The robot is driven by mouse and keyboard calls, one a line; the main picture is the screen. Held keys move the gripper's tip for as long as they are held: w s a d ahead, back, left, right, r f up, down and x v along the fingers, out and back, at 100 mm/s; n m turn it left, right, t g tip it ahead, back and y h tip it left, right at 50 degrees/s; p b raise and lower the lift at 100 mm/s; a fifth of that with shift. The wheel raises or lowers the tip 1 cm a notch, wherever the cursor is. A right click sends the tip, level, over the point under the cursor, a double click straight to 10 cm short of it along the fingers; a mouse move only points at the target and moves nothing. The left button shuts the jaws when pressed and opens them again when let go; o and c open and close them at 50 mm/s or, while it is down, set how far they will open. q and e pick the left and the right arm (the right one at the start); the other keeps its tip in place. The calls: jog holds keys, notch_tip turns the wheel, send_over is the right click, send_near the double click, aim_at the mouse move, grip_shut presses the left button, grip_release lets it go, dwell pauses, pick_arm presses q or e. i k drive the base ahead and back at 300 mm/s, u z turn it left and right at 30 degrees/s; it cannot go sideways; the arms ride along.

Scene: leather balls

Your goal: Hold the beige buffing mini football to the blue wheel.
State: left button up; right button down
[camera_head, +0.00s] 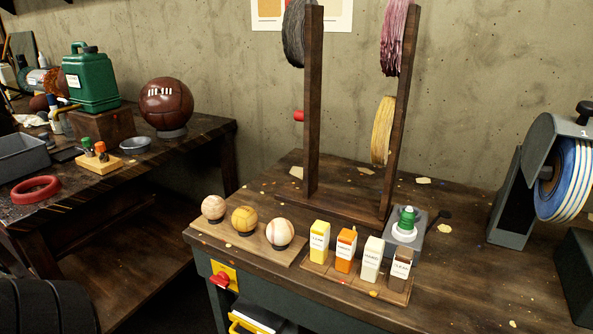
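Three small balls sit in a row on a wooden board at the front left of the near bench. The leftmost is a pale beige ball (213,207), which looks like the beige mini football. A yellow-tan ball (244,220) is in the middle, and a white ball with red stitching (280,233) is on the right. The blue wheel (565,180), with blue and pale bands, is mounted in a grey housing at the right edge. It is partly cut off by the frame. Neither of my grippers is in view.
Several small cartons (346,250) stand on a rack right of the balls. A grey block with a green-topped piece (405,225) sits behind them. A tall wooden frame (313,110) holds hanging coils. Bench surface between cartons and wheel is mostly clear. A brown football (166,104) rests on the left bench.

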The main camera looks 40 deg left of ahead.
aim_at(245, 217)
jog(key=u, duration=1.65)
jog(key=k, duration=0.5)
jog(key=u, duration=0.7)
jog(key=i, duration=0.85)
jog(key=z, duration=0.1)
